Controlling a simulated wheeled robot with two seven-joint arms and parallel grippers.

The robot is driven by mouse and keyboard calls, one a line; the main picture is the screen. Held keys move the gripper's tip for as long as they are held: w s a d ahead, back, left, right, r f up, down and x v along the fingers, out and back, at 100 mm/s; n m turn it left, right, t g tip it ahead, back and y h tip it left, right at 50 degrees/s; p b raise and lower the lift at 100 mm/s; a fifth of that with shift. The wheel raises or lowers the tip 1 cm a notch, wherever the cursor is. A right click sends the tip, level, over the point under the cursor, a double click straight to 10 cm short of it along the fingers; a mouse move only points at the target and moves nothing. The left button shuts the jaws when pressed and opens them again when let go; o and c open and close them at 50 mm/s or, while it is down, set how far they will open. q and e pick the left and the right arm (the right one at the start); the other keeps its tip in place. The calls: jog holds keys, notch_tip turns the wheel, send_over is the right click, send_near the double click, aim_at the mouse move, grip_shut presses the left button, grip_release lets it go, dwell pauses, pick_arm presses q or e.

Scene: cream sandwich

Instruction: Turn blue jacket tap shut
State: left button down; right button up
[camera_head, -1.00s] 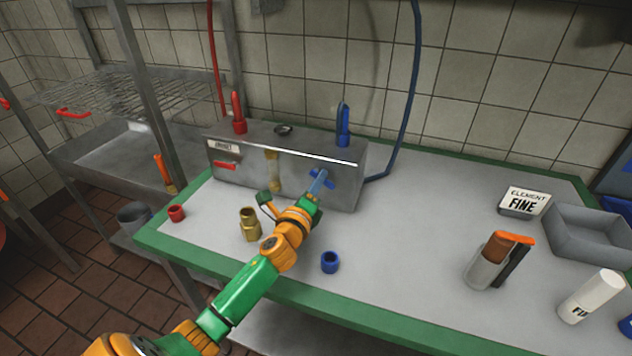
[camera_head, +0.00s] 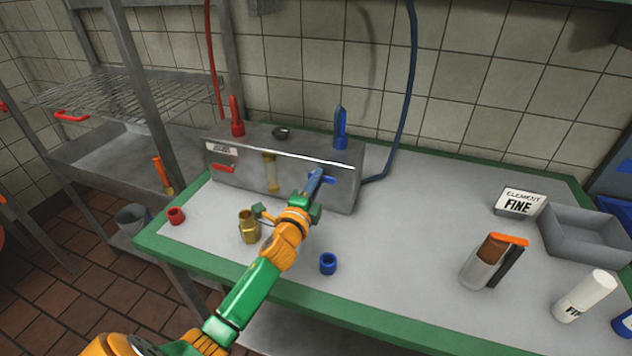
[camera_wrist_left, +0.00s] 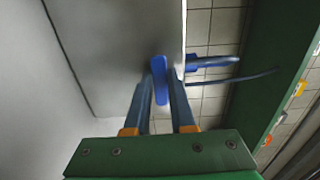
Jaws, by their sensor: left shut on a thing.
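The blue jacket tap (camera_head: 330,181) is on the front face of the steel box (camera_head: 310,190), near its right end. My left gripper (camera_head: 316,176) reaches it from the front and is shut on its handle. In the left wrist view the blue handle (camera_wrist_left: 160,80) sits between the two fingertips, its long side running up the picture. In the head view the fingers partly hide the handle. My right gripper is not in view.
A red handle (camera_head: 222,168) is at the box's left end. A brass fitting (camera_head: 249,227), a red ring (camera_head: 176,215) and a blue ring (camera_head: 328,263) stand on the table near my arm. Right are a filter cup (camera_head: 482,262), white cylinder (camera_head: 586,297), label block (camera_head: 519,202) and grey tray (camera_head: 585,236).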

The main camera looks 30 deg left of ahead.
pick_arm(q)
jog(key=shift+r, duration=0.15)
jog(key=c, duration=0.8)
grip_release()
jog(key=shift+o, duration=0.2)
jog(key=shift+w, duration=0.1)
jog(key=v, duration=0.7)
